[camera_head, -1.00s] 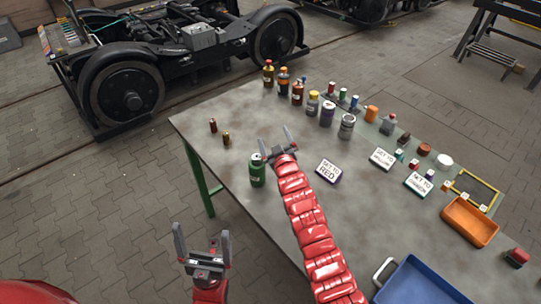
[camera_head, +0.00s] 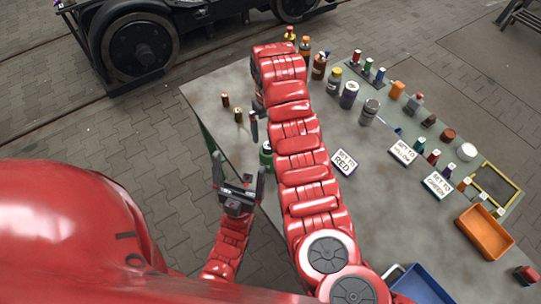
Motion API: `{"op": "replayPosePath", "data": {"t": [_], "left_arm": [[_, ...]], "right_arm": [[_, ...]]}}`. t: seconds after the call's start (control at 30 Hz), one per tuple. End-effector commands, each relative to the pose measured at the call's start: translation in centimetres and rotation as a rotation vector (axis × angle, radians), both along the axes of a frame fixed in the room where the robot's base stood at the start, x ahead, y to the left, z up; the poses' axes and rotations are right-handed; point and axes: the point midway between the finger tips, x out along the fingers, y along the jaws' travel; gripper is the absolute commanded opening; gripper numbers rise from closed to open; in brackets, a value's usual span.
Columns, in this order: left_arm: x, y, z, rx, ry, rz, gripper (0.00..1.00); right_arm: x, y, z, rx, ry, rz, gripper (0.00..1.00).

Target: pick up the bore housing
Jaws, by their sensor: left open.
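My left gripper (camera_head: 240,176) is open and empty at the near left edge of the table, its two dark fingers apart. My right arm reaches up across the table. Its gripper (camera_head: 256,118) is mostly hidden behind the arm, with only dark finger parts showing near two small bottles. I cannot tell for sure which thing is the bore housing. Among the candidates on the table (camera_head: 330,205) are a grey lidded cylinder (camera_head: 369,113), an orange cylinder (camera_head: 397,90) and a red-brown round piece (camera_head: 447,135).
A green bottle (camera_head: 266,153) stands partly hidden behind my right arm. Small dark bottles (camera_head: 238,115) stand at the left edge. Label cards, an orange tray (camera_head: 484,232), a blue tray (camera_head: 424,286) and a yellow-framed panel (camera_head: 495,185) lie to the right. A bogie (camera_head: 140,45) stands behind.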

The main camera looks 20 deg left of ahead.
Motion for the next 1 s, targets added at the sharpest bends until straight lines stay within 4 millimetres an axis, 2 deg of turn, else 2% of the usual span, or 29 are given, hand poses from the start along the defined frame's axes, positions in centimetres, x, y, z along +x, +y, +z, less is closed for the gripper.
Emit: {"op": "replayPosePath", "data": {"t": [0.03,0.13,0.3,0.37,0.4,0.43,0.67,0.77,0.93,1.0], "left_arm": [[0.0,0.0,-0.7,0.0,0.0,0.0,1.0],[0.0,0.0,-1.6,0.0,0.0,0.0,1.0],[0.0,0.0,-4.7,0.0,0.0,0.0,1.0],[0.0,0.0,-5.5,0.0,0.0,0.0,1.0],[0.0,0.0,-3.9,0.0,0.001,0.0,1.0],[0.0,0.0,-3.6,0.0,0.0,0.0,1.0],[0.0,0.0,-3.0,0.0,0.0,0.0,1.0],[0.0,0.0,-2.0,0.0,0.0,0.0,1.0],[0.0,0.0,-0.6,0.0,0.0,0.0,1.0],[0.0,0.0,-0.8,0.0,0.0,0.0,1.0]], "right_arm": [[0.1,-0.2,-1.5,-0.004,0.0,-0.001,1.0],[0.2,-0.2,-3.3,0.002,-0.003,-0.003,1.0],[0.2,0.0,-7.3,0.002,-0.003,-0.001,1.0],[0.2,-0.1,-8.3,0.002,-0.003,-0.003,1.0],[0.1,0.0,-7.8,0.0,-0.001,-0.001,1.0],[0.0,0.0,-8.1,-0.001,0.0,-0.001,1.0],[0.1,0.1,-9.7,0.001,-0.003,0.0,1.0],[0.0,0.2,-10.3,-0.001,-0.002,0.0,1.0],[-0.3,0.5,-12.1,-0.002,0.001,0.0,1.0],[0.0,0.6,-13.0,0.002,-0.004,-0.002,1.0]]}}
